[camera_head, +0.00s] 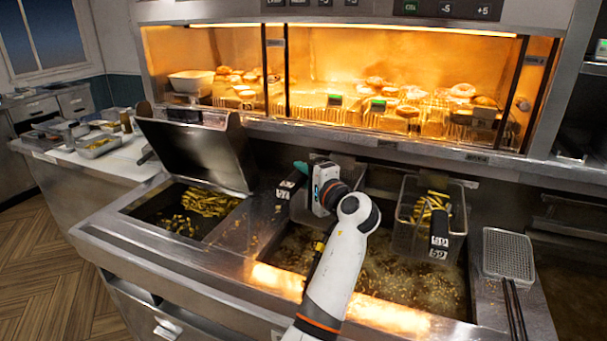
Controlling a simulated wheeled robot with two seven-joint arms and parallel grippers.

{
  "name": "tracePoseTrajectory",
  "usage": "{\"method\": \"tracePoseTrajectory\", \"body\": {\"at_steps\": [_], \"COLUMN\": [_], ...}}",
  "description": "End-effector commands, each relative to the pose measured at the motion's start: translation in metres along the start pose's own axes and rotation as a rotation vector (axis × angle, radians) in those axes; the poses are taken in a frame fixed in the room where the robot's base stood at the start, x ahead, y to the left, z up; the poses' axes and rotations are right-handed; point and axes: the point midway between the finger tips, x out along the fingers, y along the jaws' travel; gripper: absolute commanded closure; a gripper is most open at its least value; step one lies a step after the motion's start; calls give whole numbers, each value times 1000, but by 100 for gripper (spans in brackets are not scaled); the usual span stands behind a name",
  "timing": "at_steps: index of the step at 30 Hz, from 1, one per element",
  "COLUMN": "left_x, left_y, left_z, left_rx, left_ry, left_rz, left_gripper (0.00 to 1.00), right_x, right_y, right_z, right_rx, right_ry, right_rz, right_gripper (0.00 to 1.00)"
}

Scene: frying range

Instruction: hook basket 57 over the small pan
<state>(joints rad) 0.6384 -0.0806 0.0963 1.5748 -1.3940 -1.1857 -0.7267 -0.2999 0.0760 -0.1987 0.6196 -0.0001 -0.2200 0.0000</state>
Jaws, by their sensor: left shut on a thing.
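Basket 57 (299,208) hangs at the back left of the large oil vat (262,258), partly hidden behind my left arm. Its dark handle with the white label 57 points left. My left gripper (297,178) is at the basket's upper part and shut on it; the exact grip point is hard to see. The small pan (147,209) lies to the left of the vat, with brown fries in it and its lid (200,150) raised behind it. My right gripper is not in view.
Basket 59 (405,232), holding fries, hangs at the right of the vat. A flat mesh skimmer (508,254) lies to its right. A lit food warmer (340,75) stands behind.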

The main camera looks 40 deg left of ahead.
Motion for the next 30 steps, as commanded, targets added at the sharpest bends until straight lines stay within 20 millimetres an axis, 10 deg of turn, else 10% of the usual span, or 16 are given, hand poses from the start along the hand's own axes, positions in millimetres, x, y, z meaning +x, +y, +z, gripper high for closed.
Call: {"method": "tracePoseTrajectory", "body": {"at_steps": [26, 27, 30], "left_x": [0, 0, 0], "left_y": [-12, -12, -12], "left_z": [1, 1, 1], "left_rx": [2, 2, 2], "left_ry": [-1, -1, -1], "left_rz": [0, 0, 0], "left_gripper": [100, 72, 56], "right_x": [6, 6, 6], "right_y": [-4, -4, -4], "right_z": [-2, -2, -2], "right_rx": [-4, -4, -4], "right_ry": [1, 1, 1], "right_rz": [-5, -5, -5], "right_gripper": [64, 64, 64]}}
